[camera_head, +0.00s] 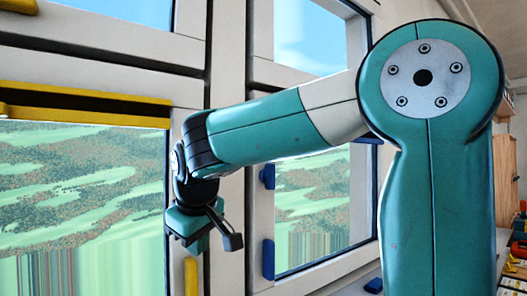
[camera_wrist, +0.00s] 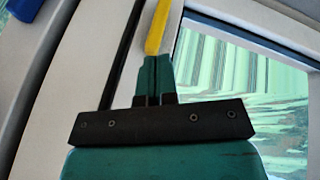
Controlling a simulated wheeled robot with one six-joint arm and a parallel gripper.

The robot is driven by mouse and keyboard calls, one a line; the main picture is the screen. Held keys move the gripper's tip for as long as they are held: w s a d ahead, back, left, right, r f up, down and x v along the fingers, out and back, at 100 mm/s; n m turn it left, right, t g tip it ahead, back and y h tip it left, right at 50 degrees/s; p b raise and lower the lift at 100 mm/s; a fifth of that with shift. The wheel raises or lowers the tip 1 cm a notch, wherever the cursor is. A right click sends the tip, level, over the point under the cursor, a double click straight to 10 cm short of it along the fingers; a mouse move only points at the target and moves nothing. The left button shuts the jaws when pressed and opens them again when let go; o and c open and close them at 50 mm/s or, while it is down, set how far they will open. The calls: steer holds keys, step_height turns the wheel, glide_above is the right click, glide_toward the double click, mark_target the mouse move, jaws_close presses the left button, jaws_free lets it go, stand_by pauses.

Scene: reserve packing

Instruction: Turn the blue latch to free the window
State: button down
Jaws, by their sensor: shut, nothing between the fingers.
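The window (camera_head: 318,190) has pale frames and glass panes. Blue pieces sit on the right-hand sash: an upper one (camera_head: 267,176) and a lower one (camera_head: 268,259). I cannot tell which of them is the latch. A blue piece (camera_wrist: 28,8) also shows at the top left corner of the wrist view, cut off by the edge. My gripper (camera_head: 198,243) hangs in front of the post left of these blue pieces, apart from them. In the wrist view my gripper's fingers (camera_wrist: 154,62) are together and empty. They point toward a yellow bar (camera_wrist: 161,28); contact is unclear.
The yellow bar also shows below my gripper in the head view (camera_head: 190,277). A yellow rail (camera_head: 80,92) crosses the left pane's top. Another blue piece (camera_head: 374,286) is low near my arm. A shelf with small coloured items (camera_head: 515,265) stands at the far right.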

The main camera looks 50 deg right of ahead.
mark_target(264, 183)
steer(key=d+r+m+h+p, duration=0.2)
steer(key=d+r, duration=0.4)
steer(key=r, duration=0.3)
steer(key=d+r+m+g+h+p, duration=0.1)
steer(key=d+r+m+h+p, duration=0.1)
steer(key=d+r, duration=0.4)
step_height(264, 183, up, 3)
steer(key=shift+s+f+m+p, duration=0.1)
steer(key=shift+s+m+p, duration=0.25)
steer(key=shift+m+p, duration=0.5)
steer(key=d+f, duration=0.2)
steer(key=d, duration=0.1)
steer(key=w+d+f, duration=0.1)
steer(key=d+f, duration=0.1)
steer(key=f, duration=0.1)
steer(key=d+f+p, duration=0.1)
steer(key=d+f, duration=0.1)
steer(key=d, duration=0.1)
steer(key=shift+w+d+f, duration=0.3)
steer(key=shift+w, duration=0.05)
steer(key=shift+d+f, duration=0.15)
steer(key=shift+d, duration=0.25)
steer(key=shift+d+f+g, duration=0.1)
steer(key=shift+g, duration=0.2)
